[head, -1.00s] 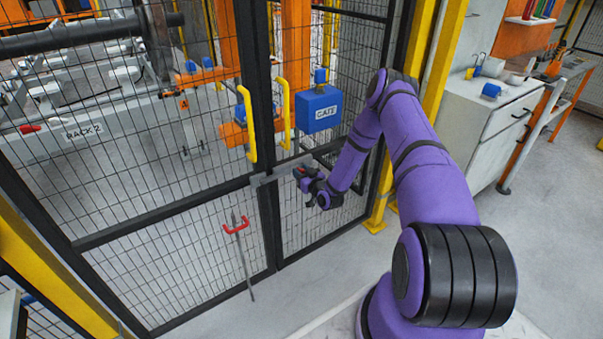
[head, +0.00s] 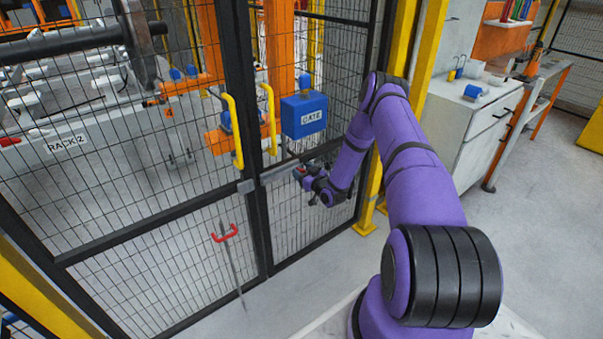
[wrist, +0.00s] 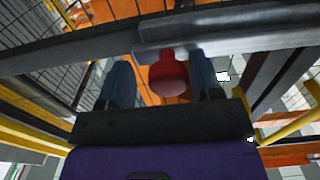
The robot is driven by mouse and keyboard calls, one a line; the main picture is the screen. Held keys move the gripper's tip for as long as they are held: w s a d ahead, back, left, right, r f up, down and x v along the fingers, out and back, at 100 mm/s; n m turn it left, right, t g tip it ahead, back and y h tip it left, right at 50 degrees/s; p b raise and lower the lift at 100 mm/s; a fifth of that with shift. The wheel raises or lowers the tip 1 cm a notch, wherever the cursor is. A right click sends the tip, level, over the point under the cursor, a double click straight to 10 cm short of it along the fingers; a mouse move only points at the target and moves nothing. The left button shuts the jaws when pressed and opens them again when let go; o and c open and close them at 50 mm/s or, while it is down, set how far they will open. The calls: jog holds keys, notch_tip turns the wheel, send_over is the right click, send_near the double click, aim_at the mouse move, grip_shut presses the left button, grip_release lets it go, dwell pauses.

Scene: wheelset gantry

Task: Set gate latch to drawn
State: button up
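The gate latch is a grey sliding bar (head: 279,174) across the gate frame, below the yellow handles. A short grey keeper piece (head: 246,187) sits on the post to its left, and a small gap seems to show between them. The latch's red knob (wrist: 168,76) hangs under the grey bar (wrist: 225,25) in the wrist view. My gripper (head: 300,172) is at the bar's right end. In the wrist view its two blue-grey fingers (wrist: 163,80) stand apart on either side of the knob. A gap shows at the left finger; the right finger is very close, and contact is unclear.
A blue GATE box (head: 304,115) is mounted above the latch. Yellow handles (head: 233,130) (head: 268,118) stand on the gate and panel. A red-handled rod (head: 228,240) stands against the mesh at left. A grey cabinet (head: 470,125) is at right, with open floor before it.

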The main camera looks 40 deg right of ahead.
jog(key=shift+s+a, duration=0.1)
jog(key=s, duration=1)
jog(key=shift+s+d, duration=0.2)
jog(key=shift+s, duration=0.05)
dwell(0.3)
